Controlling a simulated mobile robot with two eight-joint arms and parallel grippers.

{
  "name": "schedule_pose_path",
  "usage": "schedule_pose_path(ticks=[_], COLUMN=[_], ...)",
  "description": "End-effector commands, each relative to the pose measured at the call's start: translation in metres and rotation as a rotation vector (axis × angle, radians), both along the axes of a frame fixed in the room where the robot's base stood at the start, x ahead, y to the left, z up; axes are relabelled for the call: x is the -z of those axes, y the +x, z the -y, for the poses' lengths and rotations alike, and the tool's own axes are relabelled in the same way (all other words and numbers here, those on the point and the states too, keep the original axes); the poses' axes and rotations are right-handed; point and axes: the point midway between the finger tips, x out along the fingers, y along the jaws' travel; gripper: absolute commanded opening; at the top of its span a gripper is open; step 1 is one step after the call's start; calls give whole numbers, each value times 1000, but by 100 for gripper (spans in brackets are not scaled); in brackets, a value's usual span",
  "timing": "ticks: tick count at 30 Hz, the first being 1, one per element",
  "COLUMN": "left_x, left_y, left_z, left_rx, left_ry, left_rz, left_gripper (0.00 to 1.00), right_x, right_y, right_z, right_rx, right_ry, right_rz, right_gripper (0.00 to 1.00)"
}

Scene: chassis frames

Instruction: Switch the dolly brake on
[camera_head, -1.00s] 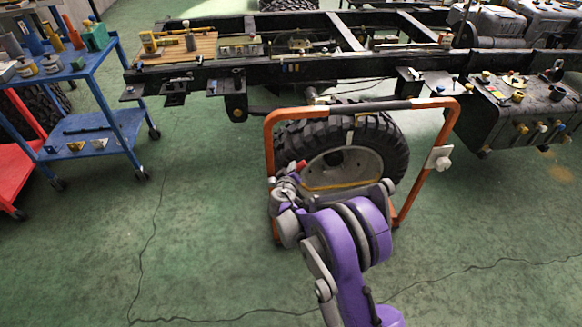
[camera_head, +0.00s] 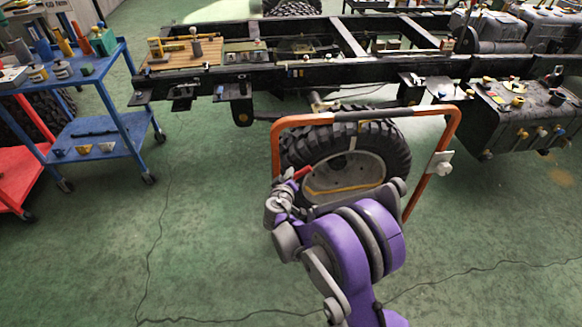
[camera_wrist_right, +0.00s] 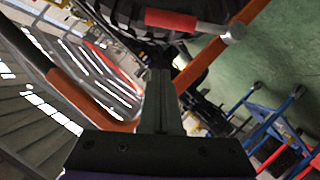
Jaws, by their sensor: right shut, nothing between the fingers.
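The dolly is an orange tube frame (camera_head: 276,150) around a black tyre (camera_head: 385,150) with a grey rim. A red brake lever handle (camera_head: 302,173) shows low at its left side, just beyond my right gripper. In the right wrist view the red handle (camera_wrist_right: 170,20), with a grey knobbed end, lies across the top, past the fingertips. My right gripper (camera_wrist_right: 158,75) is shut and empty, with a visible gap to the handle. In the head view the purple and grey wrist largely hides the fingers. My left gripper is not in view.
A black truck chassis (camera_head: 330,72) runs across behind the dolly. A blue cart (camera_head: 110,130) with tools stands at the left, beside a red one (camera_head: 25,165). A white plate with a knob (camera_head: 440,163) is on the frame's right post. Green floor is clear around the dolly.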

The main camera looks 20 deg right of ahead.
Motion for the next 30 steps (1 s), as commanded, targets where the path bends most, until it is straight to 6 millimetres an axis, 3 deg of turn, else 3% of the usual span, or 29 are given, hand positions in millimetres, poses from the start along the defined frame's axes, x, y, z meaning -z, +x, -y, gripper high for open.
schedule_pose_path(ticks=[6, 26, 30], left_x=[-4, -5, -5], left_y=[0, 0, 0], left_z=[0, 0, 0], left_rx=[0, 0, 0], left_ry=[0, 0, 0], left_rz=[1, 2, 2], left_gripper=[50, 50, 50], right_x=[-10, -12, -24], right_y=[-22, -27, -42], right_z=[-14, -16, -12], right_rx=[-1, 1, 23], right_ry=[1, 2, 34], right_rz=[1, -1, -31], right_gripper=[0, 0, 0])
